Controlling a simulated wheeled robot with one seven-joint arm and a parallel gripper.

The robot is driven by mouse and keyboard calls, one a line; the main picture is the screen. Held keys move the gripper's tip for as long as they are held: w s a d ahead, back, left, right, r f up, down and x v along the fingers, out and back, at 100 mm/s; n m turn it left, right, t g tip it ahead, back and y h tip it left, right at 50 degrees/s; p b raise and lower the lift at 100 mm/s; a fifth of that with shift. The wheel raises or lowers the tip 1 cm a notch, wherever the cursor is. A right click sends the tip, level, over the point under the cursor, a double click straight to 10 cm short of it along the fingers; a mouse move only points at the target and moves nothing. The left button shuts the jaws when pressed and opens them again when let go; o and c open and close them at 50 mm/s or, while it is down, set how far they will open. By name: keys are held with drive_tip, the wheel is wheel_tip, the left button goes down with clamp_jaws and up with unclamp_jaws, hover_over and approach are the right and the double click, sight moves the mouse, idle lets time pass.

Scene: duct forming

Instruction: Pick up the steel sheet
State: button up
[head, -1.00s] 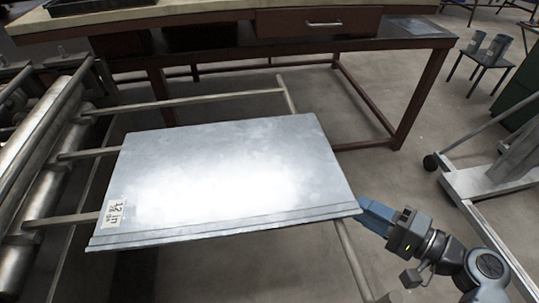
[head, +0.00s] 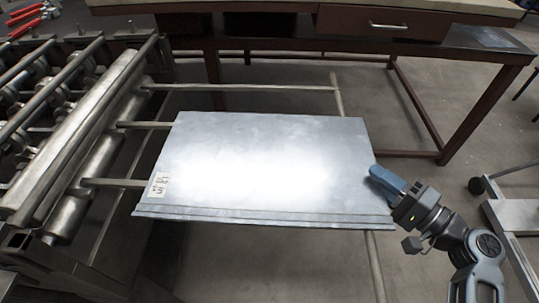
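The steel sheet (head: 262,165) is a flat grey rectangle with a bright sheen. Ridges run along its near edge, and a white label (head: 159,185) marks its left side. It lies across the bars of a frame beside the roller machine. My gripper (head: 376,173) comes from the lower right, and its blue fingers meet the sheet's right edge, slightly overlapping it in the picture. Any finger part under the sheet is hidden. I cannot tell whether the fingers are closed on the edge.
The roller machine (head: 75,140) stands at the left. A workbench with a drawer (head: 380,24) spans the back. A wheeled metal stand (head: 515,212) is at the right. Red-handled tools (head: 28,22) lie at the upper left. Bare floor shows between the sheet and bench.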

drive_tip(key=shift+w, duration=0.1)
clamp_jaws()
idle(1.4)
